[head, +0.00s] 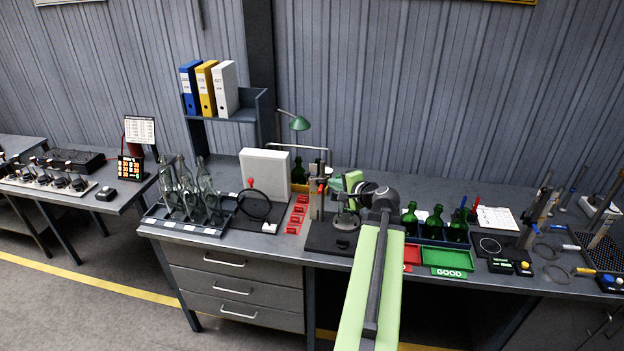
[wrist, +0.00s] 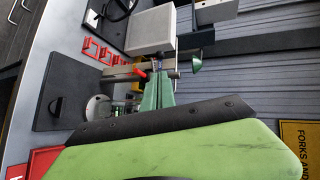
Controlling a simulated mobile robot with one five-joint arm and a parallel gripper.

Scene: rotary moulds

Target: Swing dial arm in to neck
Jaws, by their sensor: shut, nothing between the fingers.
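The gauge stand has a black base (head: 325,238) with an upright metal post (head: 316,202) and a red-tipped lever (head: 322,187) near its top. A round metal rest (wrist: 98,107) sits on the base. My gripper (wrist: 158,78) has green fingers, shut and empty, with their tips close to the upper post and lever; contact cannot be told. In the head view my gripper (head: 338,183) is right of the post. The dial and any bottle neck there are not clear.
Clear bottles stand in a tray (head: 180,224) at left, beside a white box (head: 265,174) and red blocks (head: 297,214). Green bottles (head: 434,222) stand in a rack at right, behind a green GOOD tray (head: 447,259). A green lamp (head: 299,122) rises behind the stand.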

